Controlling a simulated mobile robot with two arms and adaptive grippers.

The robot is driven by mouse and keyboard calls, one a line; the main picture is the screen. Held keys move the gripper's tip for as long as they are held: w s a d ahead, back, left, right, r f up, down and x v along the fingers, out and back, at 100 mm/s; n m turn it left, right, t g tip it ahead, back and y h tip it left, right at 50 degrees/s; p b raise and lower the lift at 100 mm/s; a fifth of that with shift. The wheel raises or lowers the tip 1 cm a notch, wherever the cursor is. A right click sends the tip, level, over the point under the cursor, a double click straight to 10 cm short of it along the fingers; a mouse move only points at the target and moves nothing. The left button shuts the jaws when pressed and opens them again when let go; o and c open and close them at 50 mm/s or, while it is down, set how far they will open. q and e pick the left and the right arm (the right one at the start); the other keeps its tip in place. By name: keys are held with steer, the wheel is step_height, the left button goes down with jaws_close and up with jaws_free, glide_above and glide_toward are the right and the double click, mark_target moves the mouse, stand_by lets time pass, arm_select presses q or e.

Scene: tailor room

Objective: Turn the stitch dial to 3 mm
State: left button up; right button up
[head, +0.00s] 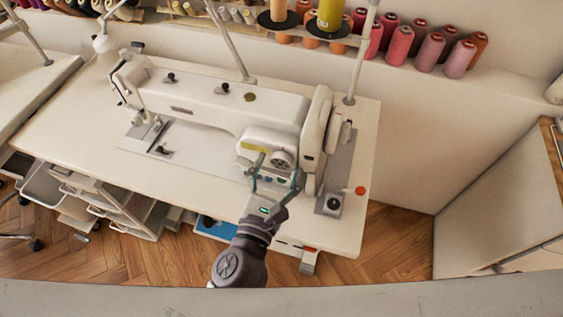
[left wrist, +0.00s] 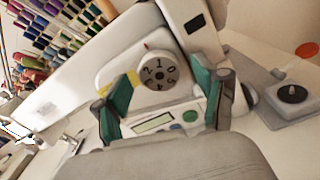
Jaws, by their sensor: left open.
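The stitch dial (head: 281,158) is a round grey knob on the front of the white sewing machine (head: 220,108). In the left wrist view the dial (left wrist: 158,74) shows black numerals, with a small red mark above it; which numeral lines up with the mark is hard to tell. My left gripper (head: 279,170) is open in front of the dial. Its teal-padded fingers stand on either side of the dial in the wrist view, with gaps, and I see no clear contact. My right gripper is not in view.
A panel with a small display (left wrist: 153,123) and a green button (left wrist: 190,116) sits below the dial. A bobbin winder (head: 333,203) and a red button (head: 360,190) are on the table (head: 80,130) to the right. Thread spools (head: 400,45) line the back shelf.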

arm_select(q)
steer(key=shift+s, duration=0.1)
steer(key=shift+c, duration=3)
steer(key=c, duration=0.5)
steer(key=shift+r, duration=0.1)
steer(key=shift+c, duration=0.2)
steer(key=shift+r+m+p, duration=0.1)
steer(key=shift+m+p, duration=0.7)
steer(key=shift+p, duration=0.1)
steer(key=m+p, duration=0.5)
steer(key=m, duration=0.1)
steer(key=m+p, duration=0.4)
steer(key=m, duration=0.1)
steer(key=shift+m, duration=0.3)
steer(key=m+p, duration=0.1)
steer(key=m, duration=0.2)
steer(key=shift+p, duration=0.35)
steer(key=shift+f+m+p, duration=0.2)
steer(key=shift+m+p, duration=0.2)
steer(key=shift+m, duration=0.4)
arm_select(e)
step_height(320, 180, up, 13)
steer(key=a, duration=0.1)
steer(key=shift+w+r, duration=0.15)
